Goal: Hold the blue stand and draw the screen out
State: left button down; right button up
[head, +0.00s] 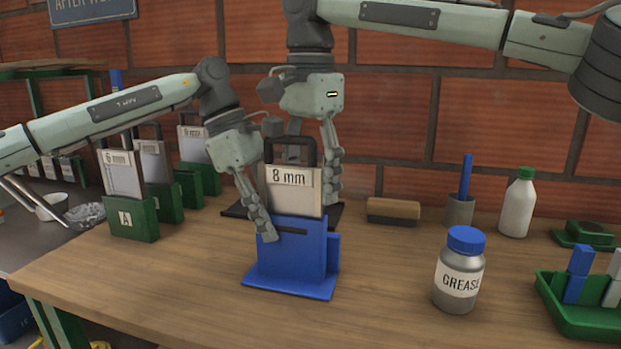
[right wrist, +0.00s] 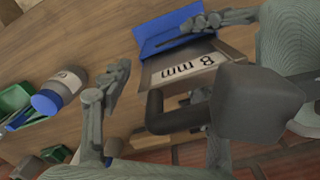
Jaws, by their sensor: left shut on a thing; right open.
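The blue stand (head: 295,255) is upright on the bench, and it also shows in the right wrist view (right wrist: 160,35). The 8 mm screen (head: 292,200) sits in it, lower part hidden, dark handle (head: 307,143) up. In the right wrist view, the screen (right wrist: 195,62) carries its label and the handle (right wrist: 160,118) lies between my right fingers. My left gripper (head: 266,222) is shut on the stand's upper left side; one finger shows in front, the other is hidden. My right gripper (head: 312,155) is open around the handle, partly hidden behind it.
Green stands with screens, one marked A (head: 132,222), stand at the left. A brush (head: 393,211) lies behind to the right. A grease jar (head: 459,275), a white bottle (head: 517,205) and a green tray (head: 590,322) are at the right. The bench front is clear.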

jog(key=shift+c, duration=0.3)
grip_shut()
jog(key=shift+s+a, duration=0.1)
jog(key=shift+a, duration=0.05)
dwell(0.8)
pick_arm(q)
jog(key=shift+w, duration=0.1)
pick_arm(e)
jog(key=shift+r, duration=0.2)
